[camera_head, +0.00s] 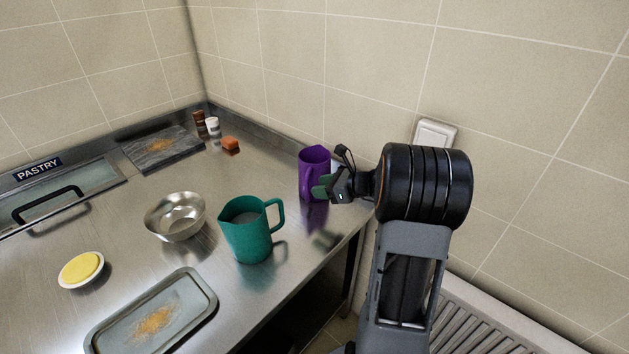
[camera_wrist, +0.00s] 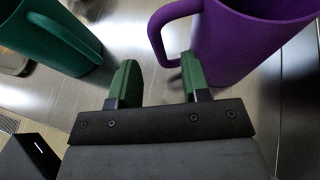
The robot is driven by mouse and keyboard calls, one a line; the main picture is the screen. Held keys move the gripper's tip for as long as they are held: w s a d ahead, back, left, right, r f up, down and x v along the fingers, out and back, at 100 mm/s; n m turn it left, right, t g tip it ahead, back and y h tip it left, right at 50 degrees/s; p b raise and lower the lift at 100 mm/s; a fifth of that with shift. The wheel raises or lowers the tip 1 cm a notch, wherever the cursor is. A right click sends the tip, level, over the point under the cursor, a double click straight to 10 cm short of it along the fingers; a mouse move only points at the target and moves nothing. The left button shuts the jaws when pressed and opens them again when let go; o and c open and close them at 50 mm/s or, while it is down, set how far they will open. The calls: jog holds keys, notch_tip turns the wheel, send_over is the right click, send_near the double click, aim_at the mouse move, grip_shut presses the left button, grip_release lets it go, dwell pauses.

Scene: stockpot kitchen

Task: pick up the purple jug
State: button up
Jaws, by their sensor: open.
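The purple jug (camera_head: 314,172) stands upright on the steel counter near its right edge, close to the wall. In the wrist view the purple jug (camera_wrist: 248,45) fills the upper right, with its handle curving out to the left. My gripper (camera_head: 326,189) is beside the jug, partly in front of it in the head view. In the wrist view my gripper (camera_wrist: 157,80) has its green fingers apart and nothing between them. The jug's handle is just beyond the fingertips, nearer the right finger. I cannot tell whether that finger touches it.
A teal jug (camera_head: 246,238) stands to the left, and shows at the wrist view's upper left (camera_wrist: 50,38). A steel bowl (camera_head: 176,216), a tray (camera_head: 197,318) and a yellow-topped dish (camera_head: 81,269) are further left. The tiled wall (camera_head: 380,70) is close behind the purple jug.

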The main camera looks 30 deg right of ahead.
aim_at(307, 197)
jog(key=shift+p+x, duration=0.35)
jog(key=shift+x, duration=2.5)
jog(key=shift+s, duration=0.1)
grip_shut()
